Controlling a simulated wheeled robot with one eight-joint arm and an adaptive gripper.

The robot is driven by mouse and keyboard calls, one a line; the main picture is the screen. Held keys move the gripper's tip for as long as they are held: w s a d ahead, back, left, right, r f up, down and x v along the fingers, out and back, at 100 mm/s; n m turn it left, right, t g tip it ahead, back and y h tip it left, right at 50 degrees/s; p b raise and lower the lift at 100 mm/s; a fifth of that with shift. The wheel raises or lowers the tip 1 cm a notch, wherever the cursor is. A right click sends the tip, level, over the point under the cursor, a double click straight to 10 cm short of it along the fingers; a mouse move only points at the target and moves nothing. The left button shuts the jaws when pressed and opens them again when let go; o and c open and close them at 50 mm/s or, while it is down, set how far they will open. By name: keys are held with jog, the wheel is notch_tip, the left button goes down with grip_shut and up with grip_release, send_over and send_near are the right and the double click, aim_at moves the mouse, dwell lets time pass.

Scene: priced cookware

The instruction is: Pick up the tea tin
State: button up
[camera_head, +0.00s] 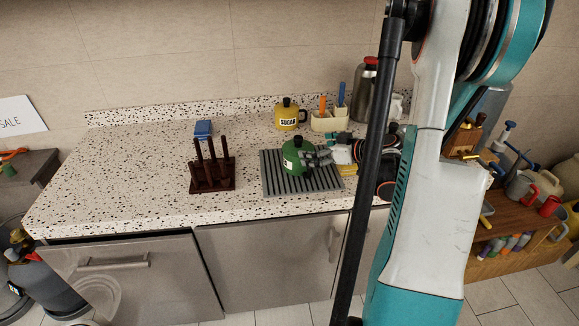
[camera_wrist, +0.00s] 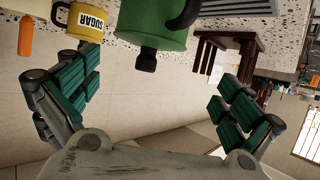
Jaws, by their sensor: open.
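The tea tin appears to be the green tin (camera_head: 297,148) with a black knob on its lid. It stands on a grey grooved mat (camera_head: 320,183) on the speckled counter. A white label shows on its left side in the head view; no wording is readable. My gripper (camera_head: 320,153) is just right of the tin, partly overlapping it in the head view. In the wrist view the green tin (camera_wrist: 152,25) lies ahead at the top, between the lines of my open, empty fingers (camera_wrist: 150,88). Whether a finger touches it I cannot tell.
A yellow SUGAR tin (camera_head: 290,114) stands behind, beside a cream utensil holder (camera_head: 329,123) and a steel flask (camera_head: 363,92). A dark wooden rack (camera_head: 212,174) with upright posts is left of the mat. A blue item (camera_head: 203,130) lies behind it. The counter's left is clear.

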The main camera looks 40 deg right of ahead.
aim_at(301, 148)
jog(key=x, duration=0.2)
jog(key=b+x, duration=0.1)
jog(key=x, duration=0.2)
jog(key=d+b+x, duration=0.1)
jog(key=x, duration=0.2)
jog(key=shift+d+f, duration=0.1)
jog(key=shift+f, duration=0.25)
jog(key=shift+d+f+b+x, duration=0.2)
jog(key=shift+b+x, duration=0.3)
jog(key=shift+x, duration=0.8)
jog(key=shift+d+f+b+x, duration=0.15)
jog(key=shift+b+x, duration=0.35)
jog(key=shift+x, duration=0.8)
jog(key=shift+s+a, duration=0.15)
jog(key=shift+c, duration=0.6)
jog(key=c, duration=1.1)
